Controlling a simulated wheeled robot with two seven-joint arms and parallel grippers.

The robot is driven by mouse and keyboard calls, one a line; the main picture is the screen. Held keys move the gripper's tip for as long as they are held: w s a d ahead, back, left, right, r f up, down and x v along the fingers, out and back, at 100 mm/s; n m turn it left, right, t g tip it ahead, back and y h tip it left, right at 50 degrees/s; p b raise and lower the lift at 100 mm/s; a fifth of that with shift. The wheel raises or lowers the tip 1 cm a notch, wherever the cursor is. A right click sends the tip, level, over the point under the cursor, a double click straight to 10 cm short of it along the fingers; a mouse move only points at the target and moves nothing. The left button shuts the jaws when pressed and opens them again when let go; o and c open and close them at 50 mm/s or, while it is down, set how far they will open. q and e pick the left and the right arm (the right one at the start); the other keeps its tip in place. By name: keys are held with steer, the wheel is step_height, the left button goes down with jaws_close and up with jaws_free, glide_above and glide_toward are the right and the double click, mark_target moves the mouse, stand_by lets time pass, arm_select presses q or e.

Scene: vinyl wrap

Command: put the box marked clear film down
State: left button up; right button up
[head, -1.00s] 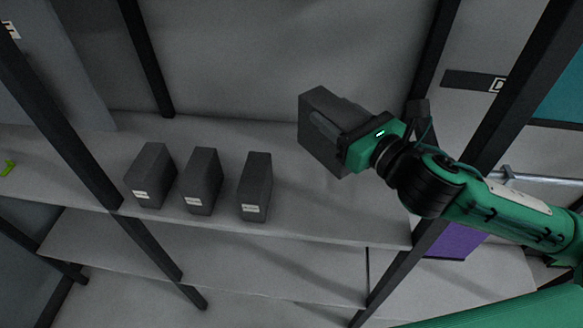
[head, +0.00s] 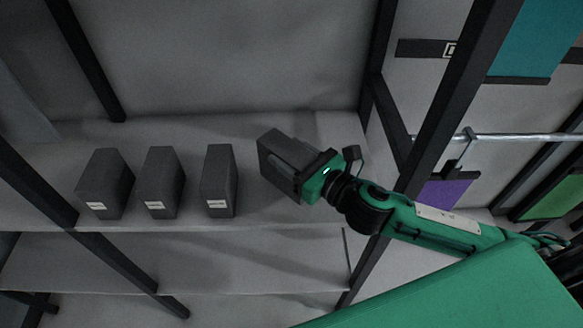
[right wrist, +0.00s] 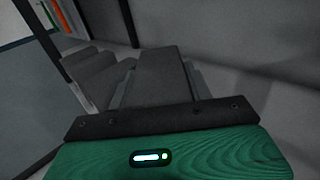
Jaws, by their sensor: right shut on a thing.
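A dark grey box (head: 274,160) is in my right gripper (head: 297,168), at the right part of the upper shelf (head: 145,228). The gripper is shut on it from the right. No label shows on this box, so I cannot read "clear film". It sits to the right of the row of boxes with a gap between, slightly tilted in the picture. I cannot tell whether its base touches the shelf. In the right wrist view the held box (right wrist: 160,72) is between the fingers. My left gripper is not in view.
Three similar dark boxes with white labels stand in a row: left (head: 104,183), middle (head: 161,182) and right (head: 217,180). A dark rack post (head: 455,100) rises right of the held box, near my arm. A lower shelf (head: 170,265) is below.

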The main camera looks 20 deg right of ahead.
steer(key=shift+f, duration=0.55)
step_height(320, 180, down, 3)
steer(key=shift+f, duration=0.1)
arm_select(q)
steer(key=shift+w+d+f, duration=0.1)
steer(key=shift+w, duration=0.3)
arm_select(e)
steer(key=shift+f, duration=0.1)
steer(key=shift+f, duration=0.15)
steer(key=o, duration=1.1)
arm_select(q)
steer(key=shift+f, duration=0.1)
